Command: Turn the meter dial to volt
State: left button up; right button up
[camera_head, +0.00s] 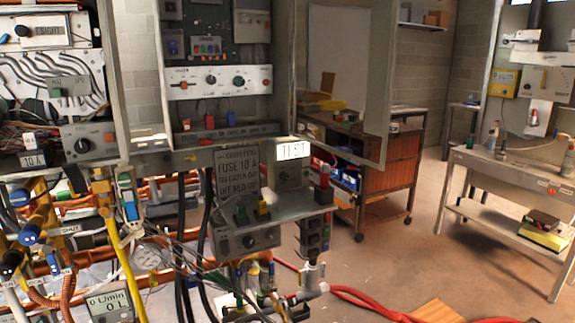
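I cannot tell for certain which dial is the meter dial, and no readable "volt" mark shows. A grey box with a round black dial (82,146) is at the left, among the wiring. Another grey box with a dark knob (249,241) hangs under the small central shelf. A third dial (290,178) sits on a panel below the TEST label (293,151). A white control panel (219,82) above carries several small knobs. Neither of my grippers is in view.
Orange, yellow and blue-handled pipes (119,240) crowd the lower left. Black cables (205,222) hang beside the central cabinet. A red hose (372,301) crosses the floor. A metal workbench (500,172) stands at the right, with free floor (420,250) between it and the central cabinet.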

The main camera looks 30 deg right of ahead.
aim_at(283, 176)
jog(key=i+l+z, duration=0.2)
jog(key=l, duration=0.25)
jog(key=l+z, duration=0.2)
jog(key=l, duration=0.2)
jog(key=i+l+z, duration=0.25)
jog(key=l, duration=0.15)
jog(key=i+l+z, duration=0.2)
jog(key=l, duration=0.15)
jog(key=i+l+z, duration=0.2)
jog(key=l, duration=0.15)
